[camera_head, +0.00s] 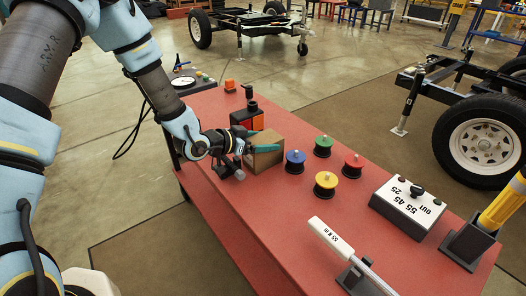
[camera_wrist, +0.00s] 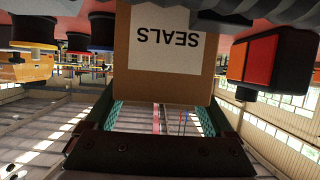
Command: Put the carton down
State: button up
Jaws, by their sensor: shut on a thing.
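The brown cardboard carton (camera_head: 267,160) is at the left part of the red bench (camera_head: 290,215). My gripper (camera_head: 262,148) reaches it from the left and is shut on it, with a green finger along its near upper side. In the wrist view the carton (camera_wrist: 165,80) sits between the two green-padded fingers (camera_wrist: 160,108), its white label reading SEALS upside down. Whether the carton's underside touches the bench or hangs slightly above it, I cannot tell.
Blue (camera_head: 295,161), green (camera_head: 323,146), red (camera_head: 352,166) and yellow (camera_head: 326,184) knobs stand right of the carton. An orange-and-black box (camera_head: 246,121) stands close behind it. A white-topped box (camera_head: 408,205) and a white-handled tool (camera_head: 330,236) are further right. Bare bench lies in front.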

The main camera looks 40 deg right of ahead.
jog(key=shift+r, duration=0.1)
grip_shut()
